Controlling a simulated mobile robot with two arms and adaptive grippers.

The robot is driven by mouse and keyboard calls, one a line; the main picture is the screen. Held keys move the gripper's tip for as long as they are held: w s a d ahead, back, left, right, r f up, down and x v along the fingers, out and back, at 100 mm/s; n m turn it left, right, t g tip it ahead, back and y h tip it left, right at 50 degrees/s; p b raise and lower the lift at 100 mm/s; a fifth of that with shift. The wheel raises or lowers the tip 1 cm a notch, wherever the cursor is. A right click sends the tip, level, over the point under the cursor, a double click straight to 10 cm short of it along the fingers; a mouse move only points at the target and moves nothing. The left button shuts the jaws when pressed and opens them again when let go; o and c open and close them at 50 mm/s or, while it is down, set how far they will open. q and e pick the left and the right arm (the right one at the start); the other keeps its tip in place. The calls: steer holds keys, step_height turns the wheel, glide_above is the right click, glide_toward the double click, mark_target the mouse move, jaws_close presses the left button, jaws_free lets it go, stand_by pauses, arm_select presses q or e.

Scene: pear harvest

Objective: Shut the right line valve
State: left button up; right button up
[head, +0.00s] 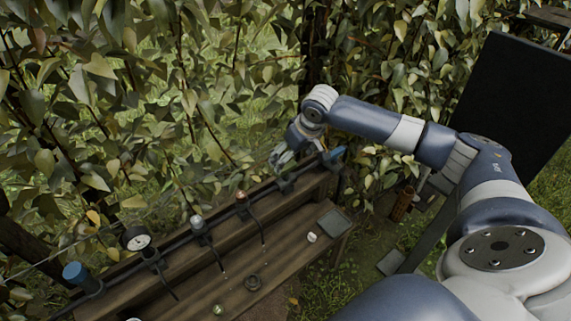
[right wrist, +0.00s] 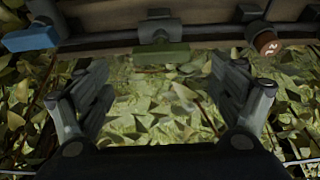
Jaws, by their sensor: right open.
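A dark pipe line (head: 174,248) runs along the back of a wooden bench. In the right wrist view, a grey valve body (right wrist: 159,28) with a flat green handle (right wrist: 162,53) sits on it; the handle's long side runs along the pipe. In the head view the green handle is hidden by my right gripper (head: 285,158), which is at the right part of the line. The right wrist view shows this gripper (right wrist: 158,82) open and empty, its fingers on either side of the green handle and apart from it. My left gripper is out of view.
A blue part (head: 333,155) is at the line's right end, close to my gripper. A brown cap (head: 240,197), a silver-topped fitting (head: 196,220), a gauge (head: 136,239) and a blue cap (head: 72,271) stand leftward. Dense foliage (head: 150,90) is behind the bench.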

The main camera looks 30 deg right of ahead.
mark_target(286, 167)
steer(key=x, duration=0.5)
steer(key=shift+w+f, duration=0.15)
steer(key=shift+f, duration=0.2)
steer(key=shift+a, duration=0.1)
steer(key=c, duration=1)
